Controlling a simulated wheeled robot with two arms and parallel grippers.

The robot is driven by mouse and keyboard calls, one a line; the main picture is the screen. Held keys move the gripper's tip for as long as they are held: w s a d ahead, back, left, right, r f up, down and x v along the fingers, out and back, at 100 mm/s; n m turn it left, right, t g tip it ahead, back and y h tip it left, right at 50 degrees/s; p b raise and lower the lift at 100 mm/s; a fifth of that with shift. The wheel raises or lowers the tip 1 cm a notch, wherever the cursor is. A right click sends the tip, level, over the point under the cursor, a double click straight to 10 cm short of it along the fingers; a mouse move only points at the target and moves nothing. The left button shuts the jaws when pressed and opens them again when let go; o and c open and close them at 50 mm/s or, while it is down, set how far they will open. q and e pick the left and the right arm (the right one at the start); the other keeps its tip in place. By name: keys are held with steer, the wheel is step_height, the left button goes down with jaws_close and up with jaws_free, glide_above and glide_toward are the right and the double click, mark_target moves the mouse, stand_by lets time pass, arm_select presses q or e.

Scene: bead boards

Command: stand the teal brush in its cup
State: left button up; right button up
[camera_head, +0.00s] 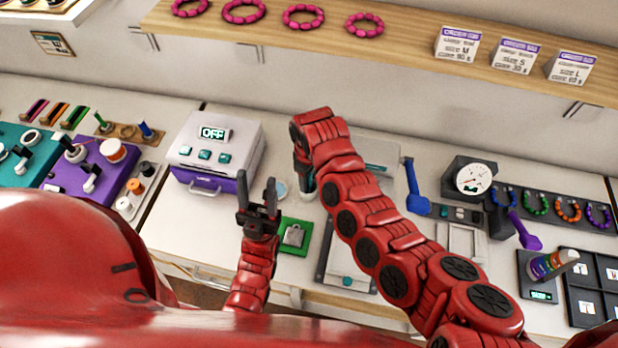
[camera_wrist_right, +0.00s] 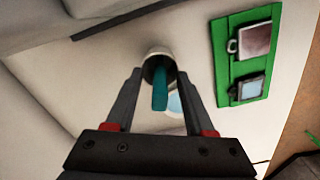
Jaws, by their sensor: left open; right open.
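The teal brush (camera_wrist_right: 160,90) stands in the mouth of a small white-rimmed cup (camera_wrist_right: 160,54) in the right wrist view, its teal end toward the camera. My right gripper (camera_wrist_right: 160,78) is open, with its fingers on either side of the brush and gaps visible between. In the head view the right arm's end (camera_head: 304,165) points down at the cup (camera_head: 306,195), and the arm hides much of the brush. My left gripper (camera_head: 259,203) is open and empty, with its fingers pointing up, left of the cup.
A green board (camera_head: 292,237) with metal pieces lies in front of the cup. A pale round dish (camera_head: 281,189) is beside it. A white and purple machine (camera_head: 214,150) reading OFF stands left. A blue-handled tool (camera_head: 414,188) and a dial gauge (camera_head: 472,179) stand right.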

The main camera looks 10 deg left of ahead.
steer(key=shift+r, duration=0.1)
steer(key=shift+w+a+r, duration=0.1)
steer(key=shift+r, duration=0.25)
step_height(320, 180, up, 8)
steer(key=b, duration=0.2)
steer(key=shift+f+b, duration=0.2)
steer(key=shift+b, duration=0.15)
step_height(320, 180, up, 9)
steer(key=p, duration=0.1)
